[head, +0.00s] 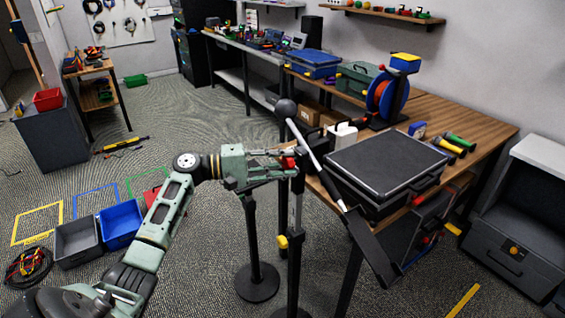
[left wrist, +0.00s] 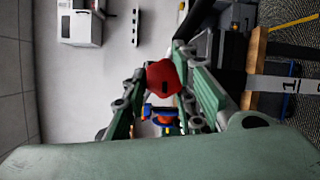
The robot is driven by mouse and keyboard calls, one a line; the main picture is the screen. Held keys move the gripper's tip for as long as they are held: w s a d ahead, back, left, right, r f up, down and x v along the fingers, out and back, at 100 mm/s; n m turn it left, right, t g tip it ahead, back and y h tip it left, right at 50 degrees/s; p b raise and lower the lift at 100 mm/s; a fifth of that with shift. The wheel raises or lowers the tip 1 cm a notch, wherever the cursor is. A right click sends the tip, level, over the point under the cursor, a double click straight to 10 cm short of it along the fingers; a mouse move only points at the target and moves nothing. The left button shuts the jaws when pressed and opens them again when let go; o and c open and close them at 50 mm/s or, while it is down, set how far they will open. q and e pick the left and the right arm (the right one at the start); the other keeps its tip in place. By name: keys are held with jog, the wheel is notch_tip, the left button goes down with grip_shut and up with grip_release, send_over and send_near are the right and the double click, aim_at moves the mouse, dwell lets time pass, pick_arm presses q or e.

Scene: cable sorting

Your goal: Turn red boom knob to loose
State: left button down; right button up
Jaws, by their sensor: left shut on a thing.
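The red boom knob (head: 288,162) sits at the upper part of a dark upright stand, where a slanted boom (head: 305,140) crosses it. The boom has a dark ball (head: 286,108) at its upper end and a dark flat piece (head: 368,248) at its lower end. My left gripper (head: 287,164) reaches the knob from the left and is shut on it. In the left wrist view the red knob (left wrist: 163,78) lies between the two green fingers (left wrist: 160,85). A dark mark shows on the knob's face. My right gripper does not show.
A yellow knob (head: 282,242) is lower on the stand. A second post with a round base (head: 257,282) stands close by. A wooden table (head: 484,128) with a black case (head: 385,165) is right of the boom. Bins (head: 120,224) lie on the floor at left.

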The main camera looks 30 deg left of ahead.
pick_arm(q)
jog(key=shift+w+a+r, duration=0.1)
jog(key=shift+a+r, duration=0.05)
jog(key=shift+r, duration=0.4)
jog(key=c, duration=1.6)
grip_release()
jog(key=shift+o, duration=0.2)
jog(key=shift+f, duration=0.15)
jog(key=shift+f, duration=0.2)
jog(key=v, duration=1.2)
jog(key=shift+f, duration=0.15)
